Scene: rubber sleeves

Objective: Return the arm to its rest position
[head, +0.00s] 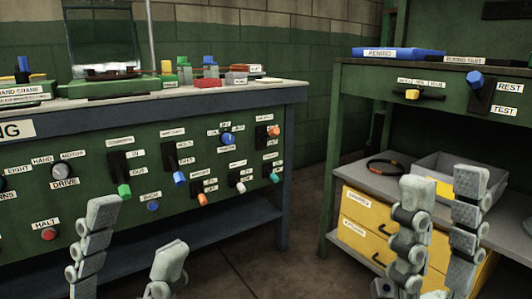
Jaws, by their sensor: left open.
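My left gripper (137,230) is at the lower left, in front of the green panel of the left bench. Its two grey fingers are spread apart with nothing between them. My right gripper (444,186) is at the lower right, in front of the right bench's lower shelf. Its two fingers stand upright with a gap between them, and I see nothing held. A blue-ended lever (474,79) on the right bench sits on a dark plate beside a REST label (510,87) and a TEST label (506,110). The lever's end is at the upper part of the plate.
The left bench (295,95) carries many switches and knobs on its front, and small coloured parts on top. The right bench holds a blue tray (398,53). Its shelf holds a grey bin (428,166) and yellow drawers (362,232). Open floor (290,255) lies between the benches.

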